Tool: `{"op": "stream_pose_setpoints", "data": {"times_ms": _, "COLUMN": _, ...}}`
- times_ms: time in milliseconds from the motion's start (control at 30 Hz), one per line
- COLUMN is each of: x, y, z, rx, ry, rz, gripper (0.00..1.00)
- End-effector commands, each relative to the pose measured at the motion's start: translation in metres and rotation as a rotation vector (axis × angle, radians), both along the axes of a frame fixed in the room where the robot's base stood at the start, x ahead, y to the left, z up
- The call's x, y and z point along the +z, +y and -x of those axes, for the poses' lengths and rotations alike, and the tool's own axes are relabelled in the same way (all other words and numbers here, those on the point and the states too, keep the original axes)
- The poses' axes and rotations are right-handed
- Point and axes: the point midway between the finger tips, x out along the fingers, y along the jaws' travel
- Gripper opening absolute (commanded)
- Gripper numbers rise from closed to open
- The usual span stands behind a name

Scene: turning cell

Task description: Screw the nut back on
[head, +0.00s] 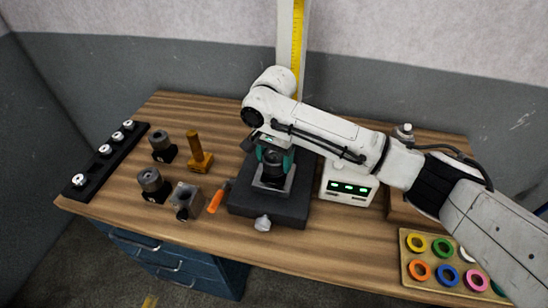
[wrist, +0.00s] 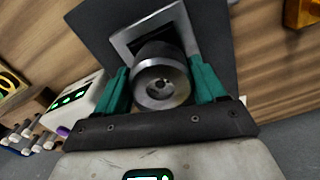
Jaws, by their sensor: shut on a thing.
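A round steel nut with a hole in its face (wrist: 162,86) sits between the teal fingers of my gripper (wrist: 160,74) in the wrist view. The fingers press on it from both sides. Beneath it is a square metal plate (wrist: 124,38) on a dark block. In the head view my gripper (head: 275,158) points down over the dark block (head: 285,212), with the nut (head: 273,172) low over the plate (head: 270,189). I cannot tell whether the nut is on a thread, as the nut hides what is beneath it.
Two knurled round parts on dark holders (head: 160,143) (head: 150,180), an orange-brown stand (head: 199,152), a metal block (head: 185,198) and an orange-handled tool (head: 216,199) stand left. A box with green displays (head: 348,187) is close right. A tray of coloured rings (head: 408,268) lies front right.

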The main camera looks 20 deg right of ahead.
Motion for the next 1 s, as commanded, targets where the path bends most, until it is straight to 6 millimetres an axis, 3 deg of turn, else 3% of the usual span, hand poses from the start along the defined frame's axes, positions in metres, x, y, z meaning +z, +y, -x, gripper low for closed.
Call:
{"op": "stream_pose_setpoints", "data": {"times_ms": 200, "x": 0.0008, "y": -0.0026, "z": -0.0007, "rx": -0.344, "ry": 0.0, "rz": 0.002, "gripper": 0.35}}
{"op": "stream_pose_setpoints", "data": {"times_ms": 300, "x": 0.0017, "y": -0.0032, "z": -0.001, "rx": -0.433, "ry": -0.001, "rz": 0.003, "gripper": 0.35}}
{"op": "stream_pose_setpoints", "data": {"times_ms": 700, "x": 0.0027, "y": -0.0051, "z": -0.0015, "rx": -0.492, "ry": -0.004, "rz": 0.007, "gripper": 0.35}}
{"op": "stream_pose_setpoints", "data": {"times_ms": 1000, "x": 0.002, "y": -0.0039, "z": -0.0006, "rx": -0.816, "ry": 0.0, "rz": 0.005, "gripper": 0.35}}
